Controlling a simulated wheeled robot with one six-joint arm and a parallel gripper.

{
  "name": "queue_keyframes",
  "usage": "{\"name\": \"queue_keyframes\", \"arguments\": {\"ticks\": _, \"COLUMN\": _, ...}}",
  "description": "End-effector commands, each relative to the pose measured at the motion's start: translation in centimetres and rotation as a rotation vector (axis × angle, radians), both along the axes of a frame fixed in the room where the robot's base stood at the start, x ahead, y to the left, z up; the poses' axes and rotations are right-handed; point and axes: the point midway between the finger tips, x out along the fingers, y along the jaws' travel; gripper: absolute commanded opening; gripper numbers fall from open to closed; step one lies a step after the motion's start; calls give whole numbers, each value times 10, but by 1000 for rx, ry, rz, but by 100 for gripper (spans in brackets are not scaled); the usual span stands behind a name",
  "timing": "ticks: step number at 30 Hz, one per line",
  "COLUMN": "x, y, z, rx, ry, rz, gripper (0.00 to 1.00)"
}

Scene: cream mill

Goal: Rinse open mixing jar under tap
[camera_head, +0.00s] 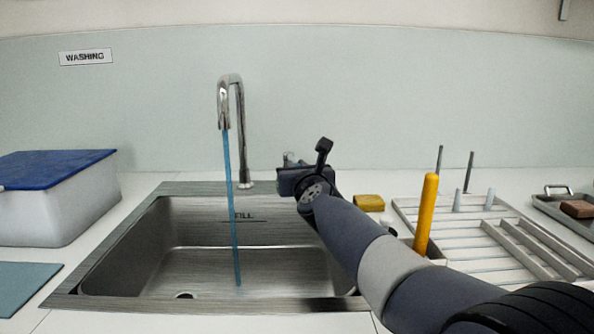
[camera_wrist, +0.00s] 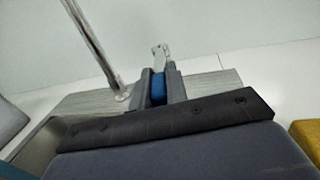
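The tap (camera_head: 240,130) stands behind the steel sink (camera_head: 120,235), and a blue stream of water (camera_head: 231,200) runs from it into the basin. Its post also shows in the wrist view (camera_wrist: 95,45). My gripper (camera_wrist: 158,85) is at the back right rim of the sink, right of the tap. Its two fingers are close together on either side of a small blue piece (camera_wrist: 158,90), with a metal bracket (camera_wrist: 160,50) just beyond. The blue piece looks like part of a tap handle. In the head view my wrist hides the fingertips. I cannot make out a mixing jar in either view.
A white bin with a blue lid (camera_head: 55,165) and a teal mat (camera_head: 25,285) lie left of the sink. On the right are a yellow sponge (camera_head: 369,203), an upright yellow cylinder (camera_head: 427,215), a white drying rack (camera_head: 480,250) and a metal tray (camera_head: 555,205). The basin looks empty.

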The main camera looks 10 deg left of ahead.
Motion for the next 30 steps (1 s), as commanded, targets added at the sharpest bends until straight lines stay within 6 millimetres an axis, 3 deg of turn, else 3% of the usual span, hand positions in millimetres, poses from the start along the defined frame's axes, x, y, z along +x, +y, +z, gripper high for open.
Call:
{"name": "queue_keyframes", "arguments": {"ticks": 9, "x": 0, "y": 0, "z": 0, "rx": 0, "ry": 0, "rz": 0, "gripper": 36}}
{"name": "queue_keyframes", "arguments": {"ticks": 19, "x": -5, "y": -2, "z": 0, "rx": 0, "ry": 0, "rz": 0, "gripper": 36}}
{"name": "queue_keyframes", "arguments": {"ticks": 30, "x": -57, "y": -27, "z": 0, "rx": 2, "ry": -1, "rz": 1, "gripper": 36}}
